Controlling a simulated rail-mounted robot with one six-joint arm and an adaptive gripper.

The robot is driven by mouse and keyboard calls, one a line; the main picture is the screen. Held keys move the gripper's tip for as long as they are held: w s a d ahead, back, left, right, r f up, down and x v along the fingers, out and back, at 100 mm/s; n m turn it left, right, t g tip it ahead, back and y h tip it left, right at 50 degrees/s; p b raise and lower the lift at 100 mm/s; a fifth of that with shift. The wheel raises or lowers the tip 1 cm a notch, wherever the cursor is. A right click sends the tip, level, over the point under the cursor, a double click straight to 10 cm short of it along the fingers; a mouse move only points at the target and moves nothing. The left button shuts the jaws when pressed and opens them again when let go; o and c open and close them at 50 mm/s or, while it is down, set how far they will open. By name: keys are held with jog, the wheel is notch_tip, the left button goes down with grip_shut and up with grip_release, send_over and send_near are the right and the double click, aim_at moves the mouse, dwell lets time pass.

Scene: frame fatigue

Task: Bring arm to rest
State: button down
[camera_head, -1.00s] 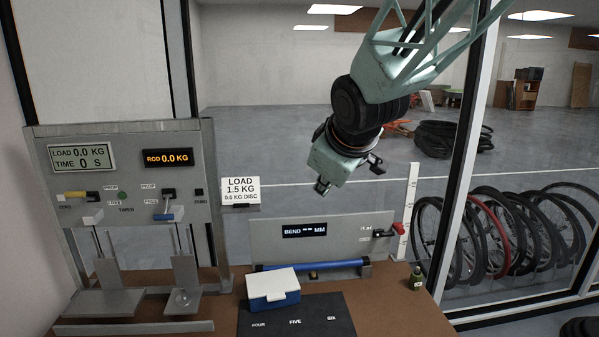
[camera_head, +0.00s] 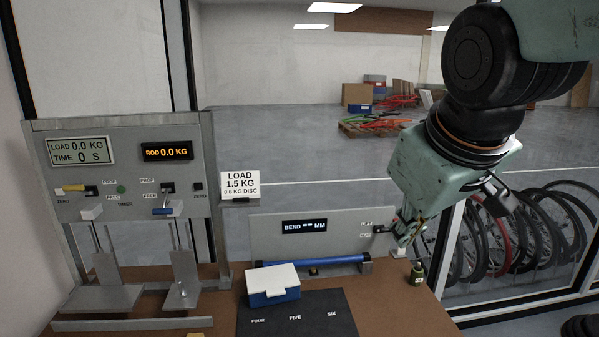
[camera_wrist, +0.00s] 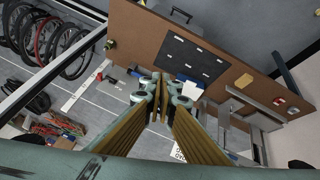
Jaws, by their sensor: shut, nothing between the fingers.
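My gripper (camera_head: 404,238) is at the right side in the head view, pointing down, beside the right end of the bend gauge panel (camera_head: 283,236). Its fingers are shut with nothing held. In the wrist view the gripper (camera_wrist: 162,84) shows above the bench (camera_wrist: 150,42), its fingertips together. The arm's upper links fill the upper right of the head view. The gripper hides part of the panel's right end and its switch.
The bench (camera_head: 400,316) holds a white-lidded blue box (camera_head: 273,285), a black mat (camera_head: 300,315), a blue rod (camera_head: 315,261) and a small green bottle (camera_head: 416,275). The load tester (camera_head: 125,170) stands left. Bicycle wheels (camera_head: 545,235) stand behind a frame at right.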

jog(key=s+d+f+m+g+b, duration=0.1)
jog(key=s+f+m, duration=0.1)
jog(key=s, duration=0.9)
jog(key=s+d+f+m+g, duration=0.1)
jog(key=s+f+m, duration=0.1)
jog(key=s, duration=0.8)
jog(key=shift+s+d+f+m+b, duration=0.35)
jog(key=shift+d+f+m+b, duration=0.05)
jog(key=shift+f, duration=0.3)
